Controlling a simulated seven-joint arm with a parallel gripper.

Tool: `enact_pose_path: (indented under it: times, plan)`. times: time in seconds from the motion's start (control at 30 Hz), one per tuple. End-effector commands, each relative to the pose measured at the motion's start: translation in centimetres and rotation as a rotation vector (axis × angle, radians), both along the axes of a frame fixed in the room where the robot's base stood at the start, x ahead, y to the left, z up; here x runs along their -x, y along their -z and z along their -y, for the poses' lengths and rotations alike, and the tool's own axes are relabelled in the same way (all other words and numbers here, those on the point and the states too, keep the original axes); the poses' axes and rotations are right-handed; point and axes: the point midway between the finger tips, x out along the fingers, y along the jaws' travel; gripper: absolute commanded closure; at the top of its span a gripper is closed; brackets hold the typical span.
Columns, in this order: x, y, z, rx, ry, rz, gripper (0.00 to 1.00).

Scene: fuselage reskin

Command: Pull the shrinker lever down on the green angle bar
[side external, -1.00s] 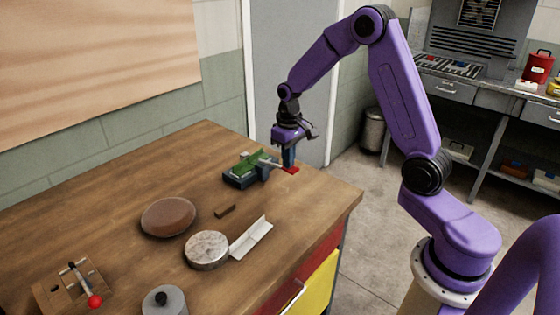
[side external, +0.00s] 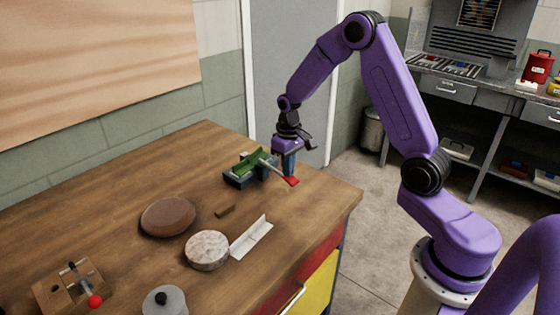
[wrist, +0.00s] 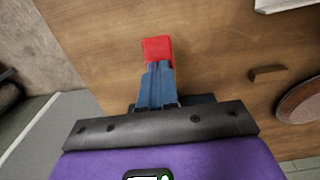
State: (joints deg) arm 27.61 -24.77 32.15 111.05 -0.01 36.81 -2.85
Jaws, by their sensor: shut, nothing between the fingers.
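The shrinker (side external: 240,181) is a small dark tool on the far part of the wooden table, with the green angle bar (side external: 248,163) lying in it. Its lever (side external: 272,168) reaches out to the right and ends in a red handle (side external: 291,181). The red handle also shows in the wrist view (wrist: 157,47). My gripper (side external: 290,174) points down with its blue fingers shut and empty. The fingertips are right at the handle, over its inner part; contact is hard to tell. In the wrist view, the fingers hide the rest of the lever and the shrinker.
A small dark block (side external: 225,211), a brown round pad (side external: 168,217), a round metal block (side external: 207,250) and a white angle piece (side external: 252,237) lie nearer on the table. A red-knobbed fixture (side external: 68,284) stands at front left. The table's right edge is close to the handle.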

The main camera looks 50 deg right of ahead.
Motion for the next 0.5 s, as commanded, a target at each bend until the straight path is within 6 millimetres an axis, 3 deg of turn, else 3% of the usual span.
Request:
enact_pose_path:
  times: [0.5]
  plan:
    - [-0.1,-3.4,0.0,0.0,0.0,0.002,1.0]
